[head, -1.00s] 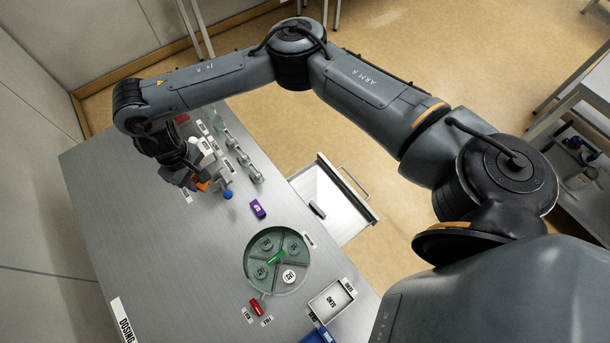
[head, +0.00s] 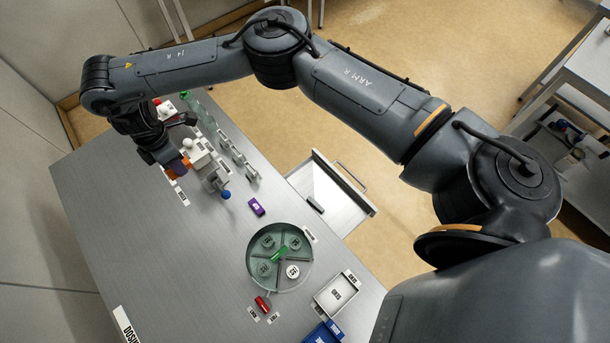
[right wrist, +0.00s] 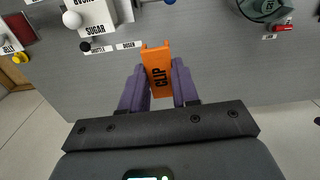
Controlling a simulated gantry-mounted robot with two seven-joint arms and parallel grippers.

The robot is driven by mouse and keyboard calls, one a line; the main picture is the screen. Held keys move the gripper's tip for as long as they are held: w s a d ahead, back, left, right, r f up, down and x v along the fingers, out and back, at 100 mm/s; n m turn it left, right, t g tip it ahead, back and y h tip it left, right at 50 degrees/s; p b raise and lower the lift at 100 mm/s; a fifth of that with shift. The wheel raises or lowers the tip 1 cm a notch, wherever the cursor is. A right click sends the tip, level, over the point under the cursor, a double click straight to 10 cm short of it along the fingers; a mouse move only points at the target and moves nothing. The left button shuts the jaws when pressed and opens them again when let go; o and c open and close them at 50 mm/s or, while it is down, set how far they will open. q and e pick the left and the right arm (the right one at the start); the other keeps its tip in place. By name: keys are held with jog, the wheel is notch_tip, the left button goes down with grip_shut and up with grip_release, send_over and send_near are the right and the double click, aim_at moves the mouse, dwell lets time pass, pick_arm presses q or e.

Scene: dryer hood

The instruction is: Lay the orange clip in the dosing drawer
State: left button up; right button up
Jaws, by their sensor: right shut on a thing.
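The orange clip (right wrist: 157,66), lettered CLIP, is between the two purple fingers of my right gripper (right wrist: 158,84) in the right wrist view. The gripper is shut on it. In the head view the right gripper (head: 179,165) is at the far left part of the table, and only a little of the clip (head: 172,174) shows. An open drawer (head: 337,203) sticks out from the table's right side, well away from the gripper. A small dark piece (head: 315,205) shows in it. My left gripper is not in view.
White blocks (head: 199,153), a blue-knobbed part (head: 226,195) and grey upright pieces (head: 238,158) stand close to the right gripper. A purple block (head: 257,206), a round divided dish (head: 250,262), a red piece (head: 262,303) and a white tray (head: 322,303) lie nearer. The table's left side is clear.

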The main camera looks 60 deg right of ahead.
jog(key=s+d+f+n+b, duration=0.3)
jog(key=d+f+n+b, duration=0.35)
jog(key=d+f, duration=0.95)
jog(key=s+d+f+m+b, duration=0.1)
jog(key=s+d+f+b, duration=0.1)
jog(key=s+d+f, duration=0.75)
jog(key=s+d+f+m+b, duration=0.25)
jog(key=s+d+f, duration=0.45)
jog(key=s+d, duration=0.4)
jog(key=n+b, duration=0.1)
send_over(298, 186)
notch_tip(298, 186, down, 7)
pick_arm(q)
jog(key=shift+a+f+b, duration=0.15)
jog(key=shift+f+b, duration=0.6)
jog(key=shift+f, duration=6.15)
pick_arm(e)
jog(key=shift+a+f, duration=0.15)
jog(key=shift+f, duration=1.95)
